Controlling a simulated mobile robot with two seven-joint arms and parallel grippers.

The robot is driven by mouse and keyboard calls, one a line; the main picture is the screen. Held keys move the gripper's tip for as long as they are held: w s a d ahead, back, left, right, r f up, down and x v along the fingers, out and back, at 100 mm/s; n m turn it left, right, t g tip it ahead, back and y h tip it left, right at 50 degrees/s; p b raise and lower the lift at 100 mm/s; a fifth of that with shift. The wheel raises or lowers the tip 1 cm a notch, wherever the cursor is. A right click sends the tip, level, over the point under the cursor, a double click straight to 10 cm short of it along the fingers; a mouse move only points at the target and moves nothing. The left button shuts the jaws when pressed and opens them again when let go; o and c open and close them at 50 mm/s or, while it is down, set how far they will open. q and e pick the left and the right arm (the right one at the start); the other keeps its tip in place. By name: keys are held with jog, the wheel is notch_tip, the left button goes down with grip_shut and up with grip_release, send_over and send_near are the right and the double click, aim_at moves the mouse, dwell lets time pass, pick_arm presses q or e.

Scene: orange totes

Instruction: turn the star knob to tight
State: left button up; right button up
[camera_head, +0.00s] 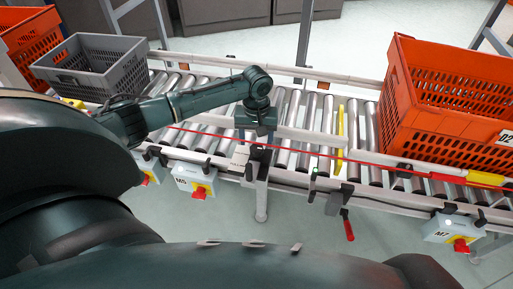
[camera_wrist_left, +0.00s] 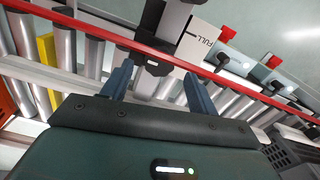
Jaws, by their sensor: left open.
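My left gripper (camera_head: 256,140) reaches down over the near rail of the roller conveyor. In the left wrist view the left gripper (camera_wrist_left: 158,73) is open, its two blue-grey fingers apart. A dark knob-like part (camera_wrist_left: 152,56), which seems to be the star knob, sits on a grey bracket just ahead of and between the fingertips. I see no finger clearly touching it. Its lobes and its tightness cannot be made out. A white plate marked FULL (camera_wrist_left: 196,47) is beside it. In the head view the knob is mostly hidden below the gripper. My right gripper is not in view.
A red cord (camera_head: 330,157) runs along the near rail, close to the gripper. An orange tote (camera_head: 455,120) stands right, a grey crate (camera_head: 90,78) left.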

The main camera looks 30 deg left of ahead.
aim_at(256, 148)
pick_arm(q)
jog(key=shift+f+b, duration=0.35)
jog(key=shift+f, duration=1.3)
